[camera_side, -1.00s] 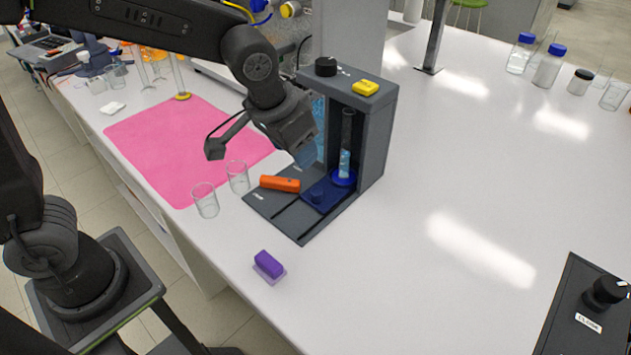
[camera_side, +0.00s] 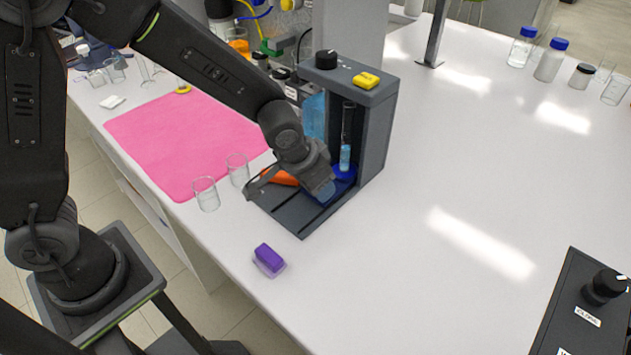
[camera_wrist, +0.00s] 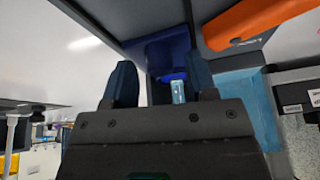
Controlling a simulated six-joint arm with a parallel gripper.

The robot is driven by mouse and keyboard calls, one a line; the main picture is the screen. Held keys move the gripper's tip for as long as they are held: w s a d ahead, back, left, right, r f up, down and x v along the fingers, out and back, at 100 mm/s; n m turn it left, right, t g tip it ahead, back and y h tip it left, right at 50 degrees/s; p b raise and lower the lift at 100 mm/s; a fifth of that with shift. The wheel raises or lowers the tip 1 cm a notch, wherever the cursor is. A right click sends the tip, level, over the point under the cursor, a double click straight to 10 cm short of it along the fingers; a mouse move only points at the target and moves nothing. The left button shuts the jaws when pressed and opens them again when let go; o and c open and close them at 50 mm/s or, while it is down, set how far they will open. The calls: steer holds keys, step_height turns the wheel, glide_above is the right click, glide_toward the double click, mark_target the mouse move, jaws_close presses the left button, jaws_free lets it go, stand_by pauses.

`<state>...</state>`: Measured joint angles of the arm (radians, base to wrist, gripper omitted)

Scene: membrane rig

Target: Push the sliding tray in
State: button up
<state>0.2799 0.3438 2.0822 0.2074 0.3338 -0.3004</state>
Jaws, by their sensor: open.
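The sliding tray is dark blue and sits in the base of the grey rig; in the side view my gripper (camera_side: 325,190) hides most of it. In the wrist view the blue tray (camera_wrist: 166,46) shows just beyond and between my fingertips (camera_wrist: 160,78). A clear tube with light blue liquid (camera_side: 345,155) stands upright on a round blue holder (camera_side: 345,174) inside the rig's frame. My gripper is open, pointing down low over the tray area at the front of the frame. I cannot tell whether it touches the tray.
A purple block (camera_side: 267,257) lies in front. The rig's grey upright (camera_side: 376,135) is close on the right.

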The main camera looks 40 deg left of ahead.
steer(key=shift+w+f, duration=0.1)
steer(key=shift+f, duration=0.1)
jaws_close()
stand_by(0.4)
